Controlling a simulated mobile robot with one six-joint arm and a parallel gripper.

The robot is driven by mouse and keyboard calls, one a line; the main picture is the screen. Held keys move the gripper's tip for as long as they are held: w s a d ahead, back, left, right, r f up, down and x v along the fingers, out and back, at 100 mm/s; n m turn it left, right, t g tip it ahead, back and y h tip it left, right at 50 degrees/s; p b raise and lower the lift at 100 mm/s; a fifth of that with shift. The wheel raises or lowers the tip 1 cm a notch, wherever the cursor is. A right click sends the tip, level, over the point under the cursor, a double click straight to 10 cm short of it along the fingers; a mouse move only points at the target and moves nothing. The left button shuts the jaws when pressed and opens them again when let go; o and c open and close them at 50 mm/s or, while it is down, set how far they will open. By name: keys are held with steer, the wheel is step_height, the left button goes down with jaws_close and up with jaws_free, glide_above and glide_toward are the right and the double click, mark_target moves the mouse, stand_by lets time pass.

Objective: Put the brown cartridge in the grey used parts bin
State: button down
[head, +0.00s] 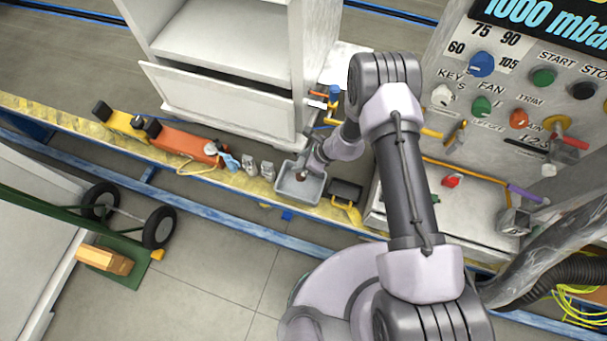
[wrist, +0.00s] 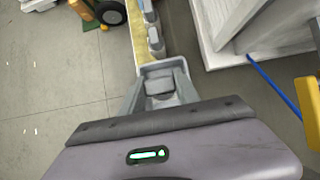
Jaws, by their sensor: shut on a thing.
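The grey bin (head: 286,195) stands on the yellow-edged ledge in the middle of the head view. Its rim also shows in the wrist view (wrist: 163,65), straight beyond my fingers. My gripper (head: 304,176) points down over the bin, with its tips at or inside the opening; I cannot tell the exact height. A small brown piece, the brown cartridge (head: 300,177), shows at the fingertips, and my gripper is shut on it. Most of the cartridge is hidden. In the wrist view the two fingers stand apart, with a grey shape between them, and no brown is clear.
Small grey parts (head: 249,164) and a blue-handled item (head: 229,161) lie left of the bin. A black tray with a yellow handle (head: 345,196) is to its right. A white cabinet (head: 225,90) rises behind. The control panel (head: 520,110) is at right.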

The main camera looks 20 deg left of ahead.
mark_target(301, 175)
steer(key=f+b, duration=0.1)
steer(key=f, duration=0.3)
steer(key=f+b, duration=0.1)
steer(key=f, duration=0.4)
steer(key=shift+s+f, duration=0.2)
steer(key=shift+f, duration=0.2)
steer(key=shift+f+b, duration=0.15)
steer(key=shift+b, duration=0.3)
steer(key=c, duration=0.9)
jaws_free()
steer(key=shift+r, duration=0.2)
